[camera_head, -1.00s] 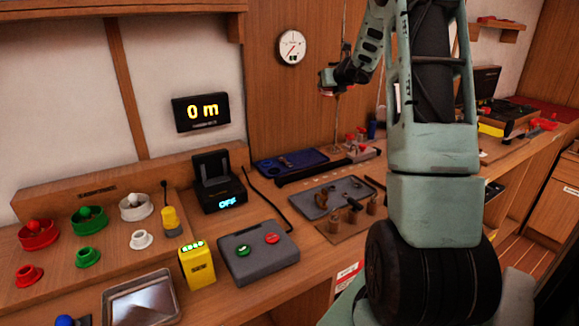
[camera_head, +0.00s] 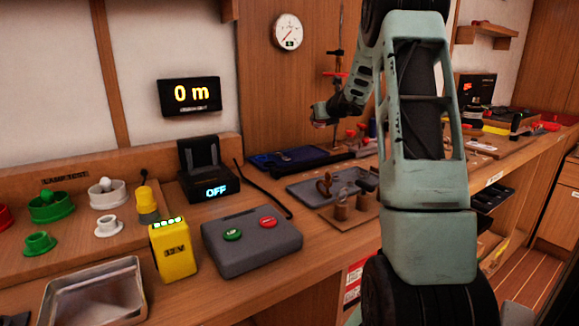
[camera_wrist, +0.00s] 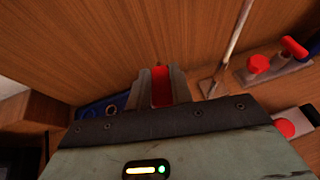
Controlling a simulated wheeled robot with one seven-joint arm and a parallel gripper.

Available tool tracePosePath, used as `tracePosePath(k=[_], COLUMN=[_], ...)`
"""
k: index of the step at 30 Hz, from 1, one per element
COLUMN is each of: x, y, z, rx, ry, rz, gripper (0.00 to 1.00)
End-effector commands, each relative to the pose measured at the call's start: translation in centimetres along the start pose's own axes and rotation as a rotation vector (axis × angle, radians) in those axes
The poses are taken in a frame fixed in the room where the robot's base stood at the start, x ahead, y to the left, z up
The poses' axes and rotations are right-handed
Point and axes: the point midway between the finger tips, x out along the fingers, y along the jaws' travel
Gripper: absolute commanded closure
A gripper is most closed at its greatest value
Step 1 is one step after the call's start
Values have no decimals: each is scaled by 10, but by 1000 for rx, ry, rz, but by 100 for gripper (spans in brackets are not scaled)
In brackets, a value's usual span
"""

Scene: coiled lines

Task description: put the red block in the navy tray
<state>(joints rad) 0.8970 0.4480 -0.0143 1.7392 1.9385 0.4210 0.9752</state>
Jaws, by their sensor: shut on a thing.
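The red block (camera_wrist: 161,86) is between the fingers of my gripper (camera_wrist: 160,90) in the wrist view. In the head view my gripper (camera_head: 320,116) is at the end of the arm, above the back of the bench, with a little red showing beneath it. In the wrist view part of the navy tray (camera_wrist: 88,111) shows left of the fingers; my gripper body hides the rest.
A thin stand (camera_wrist: 231,48) rises right of the gripper, close to the wooden back wall (camera_wrist: 90,50). A grey tray (camera_head: 306,189) with brown pieces lies in front of the navy tray. A black display box (camera_head: 207,185) stands to its left.

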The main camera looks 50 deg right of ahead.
Motion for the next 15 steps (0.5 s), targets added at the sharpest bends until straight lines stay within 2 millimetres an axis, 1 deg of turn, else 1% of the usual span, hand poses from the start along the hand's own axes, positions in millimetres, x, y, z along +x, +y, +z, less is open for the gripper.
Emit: tracePosePath(k=[1, 3, 7, 8, 15], x=[-2, -3, -3, -2, 16], y=[-1, -2, -1, -1, 0], z=[5, 7, 7, 4, -38], rx=[-26, -70, -131, -139, -153], ry=[1, 9, 23, 26, 31], rz=[12, 33, 65, 70, 80], gripper=[100, 100, 100, 100, 100])
